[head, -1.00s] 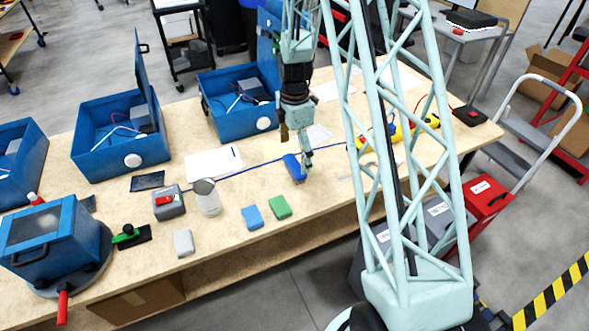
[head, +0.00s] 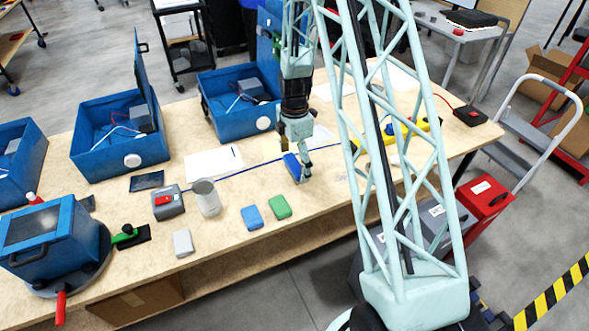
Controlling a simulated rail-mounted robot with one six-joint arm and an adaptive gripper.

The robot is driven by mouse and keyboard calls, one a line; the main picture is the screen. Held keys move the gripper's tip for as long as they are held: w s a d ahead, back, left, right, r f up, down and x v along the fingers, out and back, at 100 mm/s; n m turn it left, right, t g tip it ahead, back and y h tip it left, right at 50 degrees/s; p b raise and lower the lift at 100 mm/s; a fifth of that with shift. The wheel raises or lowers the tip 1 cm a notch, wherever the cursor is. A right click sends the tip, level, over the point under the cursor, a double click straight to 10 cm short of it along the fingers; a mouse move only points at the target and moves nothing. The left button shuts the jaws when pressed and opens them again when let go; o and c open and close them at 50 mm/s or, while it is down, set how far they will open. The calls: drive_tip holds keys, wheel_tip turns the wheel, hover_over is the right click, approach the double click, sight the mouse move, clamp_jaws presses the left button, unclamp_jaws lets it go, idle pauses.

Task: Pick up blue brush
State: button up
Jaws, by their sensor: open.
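The blue brush (head: 291,166) lies on the wooden workbench, right of the bench's middle and near its front edge. My gripper (head: 297,168) is low over it with its fingers pointing down. One pale finger is at the right side of the brush. The other finger is partly hidden, and I cannot tell whether either finger touches the brush. The gripper is open. It covers part of the brush.
The workbench (head: 225,233) holds blue (head: 252,217), green (head: 280,207) and grey (head: 183,242) blocks left of my gripper. Open blue boxes (head: 120,150) line the back. A yellow level (head: 395,135) lies to the right.

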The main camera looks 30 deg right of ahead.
sight(294, 163)
drive_tip(key=shift+c, duration=0.6)
drive_tip(key=c, duration=0.9)
drive_tip(key=shift+r, duration=0.15)
drive_tip(key=shift+c, duration=0.2)
drive_tip(key=shift+r, duration=1.65)
drive_tip(key=s+a, duration=0.2)
drive_tip(key=s, duration=0.5)
drive_tip(key=s+a+r, duration=0.1)
drive_tip(key=s+a, duration=0.1)
drive_tip(key=s, duration=0.6)
drive_tip(key=shift+s+a+r+p, duration=0.2)
drive_tip(key=shift+r+p, duration=0.05)
drive_tip(key=shift+p, duration=0.05)
drive_tip(key=shift+o, duration=1)
